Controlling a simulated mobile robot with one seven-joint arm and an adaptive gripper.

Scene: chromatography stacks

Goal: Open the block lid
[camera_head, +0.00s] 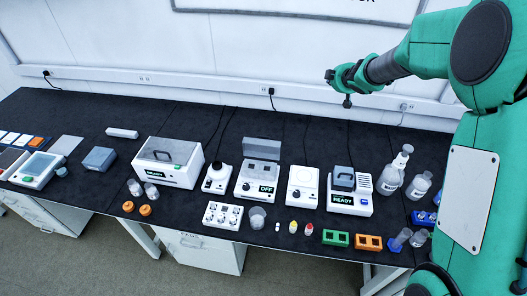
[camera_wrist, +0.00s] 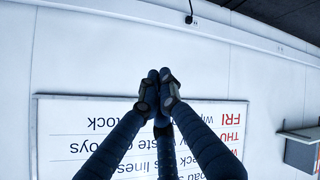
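Two instruments marked READY have grey lids with handles, and I cannot tell for certain which is the block lid. One is a small grey lid (camera_head: 343,178) on the white unit (camera_head: 348,205) right of centre. The other is a wide grey lid (camera_head: 166,151) on the larger white unit (camera_head: 181,173) at left. Both lids look closed. A third unit (camera_head: 254,188), marked OFF, has its grey lid (camera_head: 262,148) raised. My gripper (camera_wrist: 160,77) is shut and empty, its fingertips together, before the wall. In the head view it is small, high above the bench and apart from the instruments.
Orange (camera_head: 368,242) and green (camera_head: 336,238) racks lie in front. The black bench top behind the instruments is mostly clear.

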